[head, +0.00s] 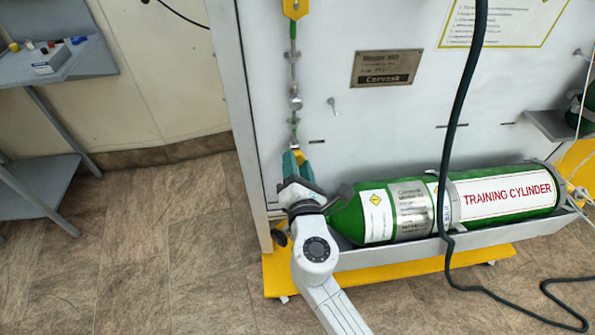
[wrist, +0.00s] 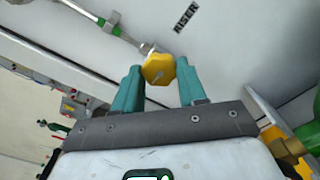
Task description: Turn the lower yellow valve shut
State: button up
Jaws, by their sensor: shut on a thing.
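The lower yellow valve (wrist: 158,69) is a small lobed yellow knob on a metal pipe against the pale panel. In the wrist view it sits between the two teal fingers of my gripper (wrist: 158,76), which is shut on it. In the head view my gripper (head: 297,164) is at the bottom of the vertical pipe, and the fingers and wrist hide most of the lower valve. The upper yellow valve (head: 295,8) shows at the top edge of the head view, on the same pipe line.
A green training cylinder (head: 500,195) lies in a tray just right of my gripper. A dark hose (head: 455,130) hangs in front of the panel and runs onto the floor. A grey side table (head: 60,65) stands at the left. The floor between is clear.

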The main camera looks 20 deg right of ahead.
jog(key=m+b, duration=0.2)
jog(key=m, duration=0.1)
jog(key=shift+f+m, duration=0.1)
jog(key=shift+m, duration=0.2)
dwell(0.3)
jog(key=o, duration=1.1)
jog(key=shift+c, duration=0.2)
jog(key=s+a, duration=0.1)
jog(key=s, duration=0.9)
jog(key=shift+s+a, duration=0.35)
